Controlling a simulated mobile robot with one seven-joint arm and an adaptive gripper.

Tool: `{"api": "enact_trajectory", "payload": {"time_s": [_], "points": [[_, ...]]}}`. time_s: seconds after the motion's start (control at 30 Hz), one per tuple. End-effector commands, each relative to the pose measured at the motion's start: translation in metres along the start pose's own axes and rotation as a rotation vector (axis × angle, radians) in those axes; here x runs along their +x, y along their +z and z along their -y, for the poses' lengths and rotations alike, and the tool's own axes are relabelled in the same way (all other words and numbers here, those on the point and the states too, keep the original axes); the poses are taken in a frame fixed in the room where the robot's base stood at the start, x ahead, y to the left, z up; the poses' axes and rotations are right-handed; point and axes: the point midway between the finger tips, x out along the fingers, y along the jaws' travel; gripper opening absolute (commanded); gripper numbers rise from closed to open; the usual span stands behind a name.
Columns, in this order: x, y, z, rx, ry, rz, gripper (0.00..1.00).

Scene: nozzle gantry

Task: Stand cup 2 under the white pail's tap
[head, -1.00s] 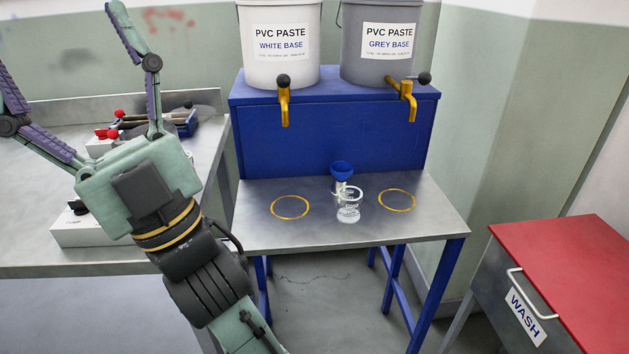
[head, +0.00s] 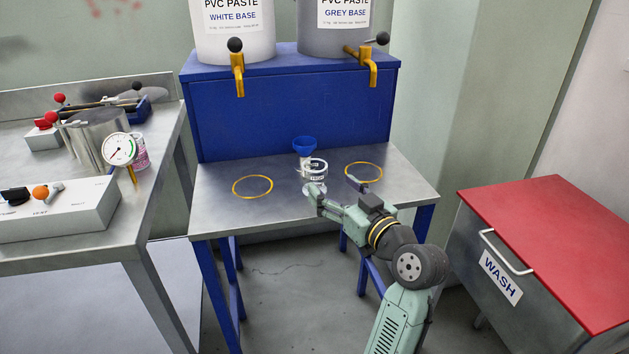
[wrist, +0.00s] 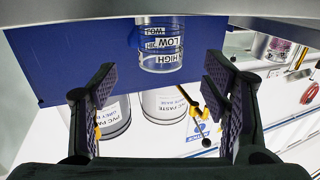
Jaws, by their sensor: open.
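A clear cup (head: 317,172) stands on the steel bench between the two yellow rings. In the wrist view, which is upside down, the cup (wrist: 161,55) shows HIGH and LOW marks; I cannot read a cup number. My gripper (head: 337,188) is open and empty in front of the cup. In the wrist view the cup shows in the gap between the fingers (wrist: 160,80), apparently beyond the tips. The white pail (head: 233,35) has a yellow tap (head: 238,80) above the left yellow ring (head: 253,196). That ring is empty.
A blue funnel (head: 304,145) stands close behind the cup. The grey pail (head: 333,42) has its tap (head: 369,70) above the right ring (head: 363,180). A gauge (head: 119,149) and a metal pot are on the left bench. A red-lidded WASH bin (head: 555,250) stands at right.

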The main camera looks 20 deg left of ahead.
Motion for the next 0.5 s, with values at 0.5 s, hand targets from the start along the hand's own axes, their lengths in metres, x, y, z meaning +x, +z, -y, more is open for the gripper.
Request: {"api": "enact_trajectory", "payload": {"time_s": [0.5], "points": [[0.063, 0.001, 0.002, 0.002, -0.001, 0.000, 0.69]]}}
